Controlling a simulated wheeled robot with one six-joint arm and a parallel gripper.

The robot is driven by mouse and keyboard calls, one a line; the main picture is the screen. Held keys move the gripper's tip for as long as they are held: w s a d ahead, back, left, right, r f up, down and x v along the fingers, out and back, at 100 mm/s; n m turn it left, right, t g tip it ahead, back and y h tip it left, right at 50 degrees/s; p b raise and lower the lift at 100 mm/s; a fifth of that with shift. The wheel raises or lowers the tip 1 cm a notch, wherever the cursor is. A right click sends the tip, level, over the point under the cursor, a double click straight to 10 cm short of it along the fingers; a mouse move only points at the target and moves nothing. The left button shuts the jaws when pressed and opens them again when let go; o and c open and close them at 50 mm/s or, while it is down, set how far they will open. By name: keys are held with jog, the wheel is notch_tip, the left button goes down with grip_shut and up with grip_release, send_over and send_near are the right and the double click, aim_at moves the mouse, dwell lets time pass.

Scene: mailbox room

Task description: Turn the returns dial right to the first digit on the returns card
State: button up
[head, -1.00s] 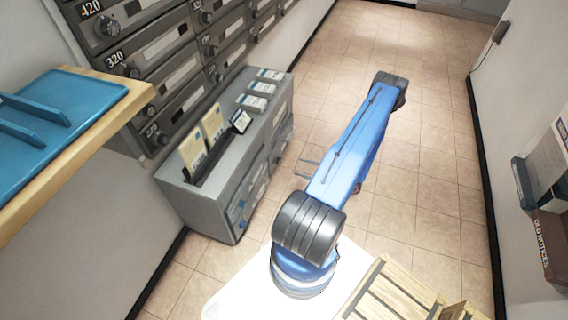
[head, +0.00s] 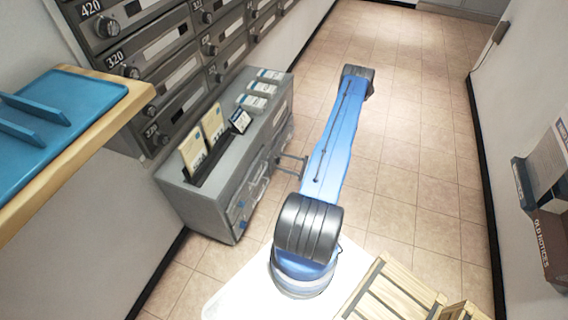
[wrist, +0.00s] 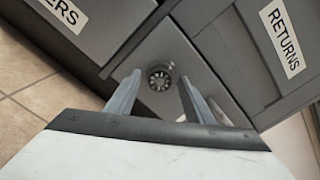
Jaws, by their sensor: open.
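The returns dial is the small round dark knob (wrist: 160,77) with a ribbed face, on a grey panel in the wrist view. A white label reading RETURNS (wrist: 285,38) is on the grey front to its right. My gripper (wrist: 159,82) is open, with one finger to each side of the dial in the picture; I see no clear contact. In the head view my gripper (head: 291,163) is at the front of the grey cabinet (head: 222,192). Several cards stand or lie on the cabinet top, such as a cream card (head: 193,150); I cannot read which is the returns card.
Numbered mailboxes (head: 165,45) with knobs line the wall behind the cabinet. A wooden shelf with a blue tray (head: 60,110) juts out at left. A wooden crate (head: 390,295) is at the bottom right. The tiled floor to the right of my arm is clear.

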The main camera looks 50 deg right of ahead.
jog(key=c, duration=1)
jog(key=shift+c, duration=0.2)
jog(key=shift+m, duration=0.3)
jog(key=m, duration=0.9)
jog(key=shift+m, duration=0.4)
jog(key=m, duration=0.5)
jog(key=shift+d, duration=0.1)
jog(key=m, duration=0.5)
